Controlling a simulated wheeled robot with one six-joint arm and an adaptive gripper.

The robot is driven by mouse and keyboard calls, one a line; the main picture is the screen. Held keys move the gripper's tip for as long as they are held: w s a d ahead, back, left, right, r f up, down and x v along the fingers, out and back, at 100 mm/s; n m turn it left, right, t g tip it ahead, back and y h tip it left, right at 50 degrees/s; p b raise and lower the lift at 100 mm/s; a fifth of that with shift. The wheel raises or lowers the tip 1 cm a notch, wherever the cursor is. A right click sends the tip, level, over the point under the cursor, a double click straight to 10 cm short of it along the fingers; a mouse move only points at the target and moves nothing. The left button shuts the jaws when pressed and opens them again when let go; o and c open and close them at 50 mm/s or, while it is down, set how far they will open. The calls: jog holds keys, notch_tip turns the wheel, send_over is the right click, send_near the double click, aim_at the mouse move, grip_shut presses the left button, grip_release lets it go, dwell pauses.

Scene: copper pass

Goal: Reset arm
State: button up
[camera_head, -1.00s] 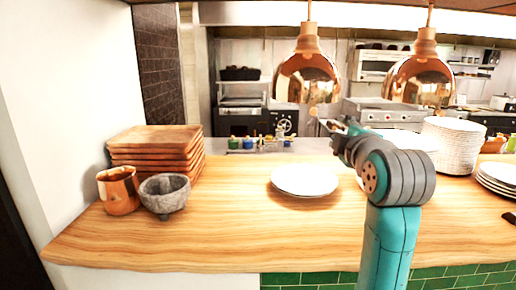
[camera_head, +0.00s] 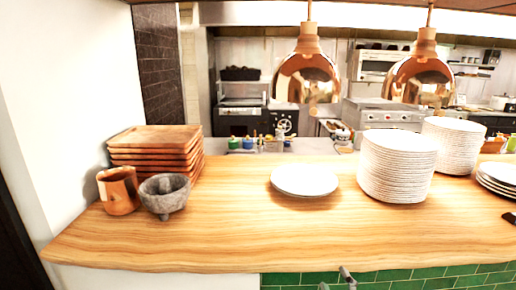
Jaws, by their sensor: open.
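My gripper (camera_head: 336,281) shows only as two small grey tips at the bottom edge of the head view. They are apart, with nothing seen between them, in front of the green tiles below the counter's front edge. The rest of my arm is out of the picture.
The wooden counter (camera_head: 230,236) has clear room along its front. On it stand a small plate stack (camera_head: 304,180), tall plate stacks (camera_head: 396,168), wooden trays (camera_head: 155,147), a copper mug (camera_head: 119,191) and a stone mortar (camera_head: 165,194). Copper lamps (camera_head: 307,78) hang above.

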jog(key=s+f+m, duration=0.2)
jog(key=s+f, duration=0.5)
jog(key=s, duration=0.3)
jog(key=s+f+m, duration=0.2)
jog(key=s+f, duration=0.5)
jog(key=s, duration=0.3)
jog(key=s+r+m+g, duration=0.1)
jog(key=s+m, duration=0.4)
jog(key=s, duration=1.9)
jog(key=shift+s+r+g, duration=0.2)
jog(key=shift+r+g, duration=0.05)
jog(key=shift+g, duration=0.05)
